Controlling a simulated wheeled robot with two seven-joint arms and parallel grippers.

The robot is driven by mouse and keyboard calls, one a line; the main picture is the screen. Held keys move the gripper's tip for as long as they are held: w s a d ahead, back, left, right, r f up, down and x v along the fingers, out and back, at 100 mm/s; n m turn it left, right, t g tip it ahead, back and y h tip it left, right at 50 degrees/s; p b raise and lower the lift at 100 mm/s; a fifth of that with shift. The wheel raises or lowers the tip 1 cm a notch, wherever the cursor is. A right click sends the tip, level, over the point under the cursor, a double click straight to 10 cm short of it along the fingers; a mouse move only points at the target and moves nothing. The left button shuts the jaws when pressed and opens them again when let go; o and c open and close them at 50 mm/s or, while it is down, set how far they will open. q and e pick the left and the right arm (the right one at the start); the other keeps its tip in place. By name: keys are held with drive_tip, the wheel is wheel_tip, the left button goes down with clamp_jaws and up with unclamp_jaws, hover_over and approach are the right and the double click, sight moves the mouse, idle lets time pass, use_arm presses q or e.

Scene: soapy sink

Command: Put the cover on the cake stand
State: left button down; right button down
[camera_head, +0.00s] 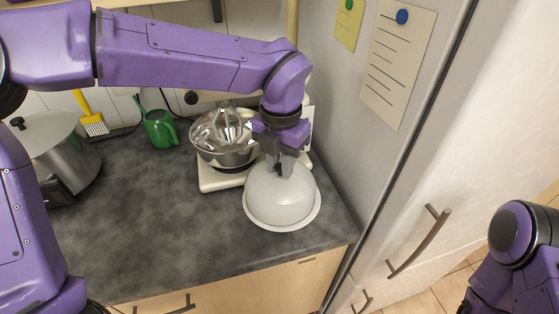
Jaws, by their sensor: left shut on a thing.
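A pale dome-shaped cover (281,196) sits at the right end of the counter, above a white round rim (272,227) that looks like the cake stand's plate. My left gripper (280,170) points down at the top of the dome and is shut on its knob, which the fingers mostly hide. The dome looks centred over the rim, but I cannot tell whether it rests on it or hangs just above. My right arm shows at the lower right; its gripper is out of view.
A stand mixer with a metal bowl (222,158) is close behind and left of the dome. A green watering can (160,128) and a steel pot (58,150) stand farther left. The fridge (400,150) borders the right. The counter's front middle (160,240) is clear.

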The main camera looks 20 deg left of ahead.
use_arm(q)
drive_tip(key=shift+w+f, duration=0.3)
drive_tip(key=shift+w, duration=0.55)
drive_tip(key=shift+w+d+f, duration=0.1)
drive_tip(key=shift+w, duration=0.05)
use_arm(e)
drive_tip(key=shift+w, duration=0.3)
use_arm(q)
drive_tip(key=shift+s+r, duration=0.25)
drive_tip(key=shift+s, duration=0.35)
use_arm(e)
drive_tip(key=shift+r, duration=0.2)
use_arm(q)
drive_tip(key=shift+w+f+p, duration=0.1)
drive_tip(key=shift+f+p, duration=0.1)
drive_tip(key=shift+p, duration=0.15)
use_arm(e)
drive_tip(key=shift+r, duration=0.1)
idle(0.4)
use_arm(q)
drive_tip(key=shift+c, duration=2)
unclamp_jaws()
